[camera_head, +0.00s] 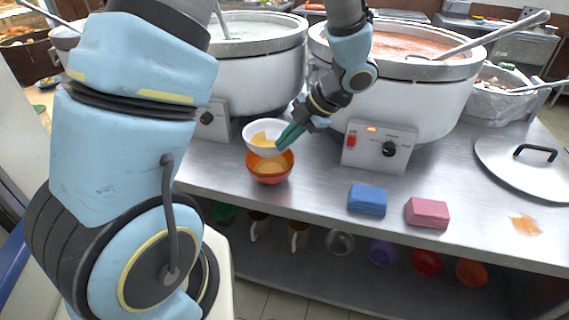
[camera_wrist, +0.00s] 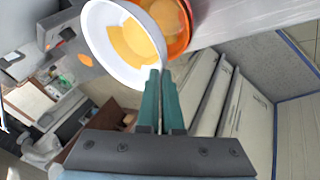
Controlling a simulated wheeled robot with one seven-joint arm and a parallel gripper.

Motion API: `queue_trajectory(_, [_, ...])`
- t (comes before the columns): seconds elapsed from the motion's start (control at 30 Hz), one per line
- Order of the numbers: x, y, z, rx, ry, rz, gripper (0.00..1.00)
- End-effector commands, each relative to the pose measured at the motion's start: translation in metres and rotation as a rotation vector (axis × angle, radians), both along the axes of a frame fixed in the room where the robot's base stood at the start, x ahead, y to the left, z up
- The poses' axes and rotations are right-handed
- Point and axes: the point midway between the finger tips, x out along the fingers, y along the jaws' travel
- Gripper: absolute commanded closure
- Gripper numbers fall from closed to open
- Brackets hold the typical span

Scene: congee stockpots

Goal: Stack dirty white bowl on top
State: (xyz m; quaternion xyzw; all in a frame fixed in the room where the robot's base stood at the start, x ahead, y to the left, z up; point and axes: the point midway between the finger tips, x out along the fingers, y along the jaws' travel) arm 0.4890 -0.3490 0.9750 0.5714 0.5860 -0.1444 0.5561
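The dirty white bowl (camera_head: 259,147) has orange-yellow residue inside. In the head view it is tilted and above the orange bowl (camera_head: 270,176), which stands on the steel counter and also has yellowish residue. My gripper (camera_head: 290,137) is at the white bowl's right rim. In the wrist view the green fingers (camera_wrist: 160,100) are close together with the rim of the white bowl (camera_wrist: 108,58) at their tips, pinching it. The orange bowl (camera_wrist: 181,32) shows behind it. Whether the two bowls touch is hard to tell.
Two large stockpots (camera_head: 250,75) (camera_head: 400,95) stand behind on the steel counter (camera_head: 310,190). A blue sponge (camera_head: 367,199) and a pink sponge (camera_head: 427,213) lie at the front. A pot lid (camera_head: 522,168) and an orange spill (camera_head: 525,226) are at right. Several bowls and cups sit on the shelf below.

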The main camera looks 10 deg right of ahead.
Motion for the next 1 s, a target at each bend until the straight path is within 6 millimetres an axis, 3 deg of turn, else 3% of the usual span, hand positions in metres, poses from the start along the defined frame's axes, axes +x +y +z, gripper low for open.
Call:
queue_trajectory(0.5, [0.000,0.000,-0.060,0.000,0.001,-0.003,1.00])
queue_trajectory(1.0, [0.000,0.000,-0.069,-0.002,0.000,-0.003,1.00])
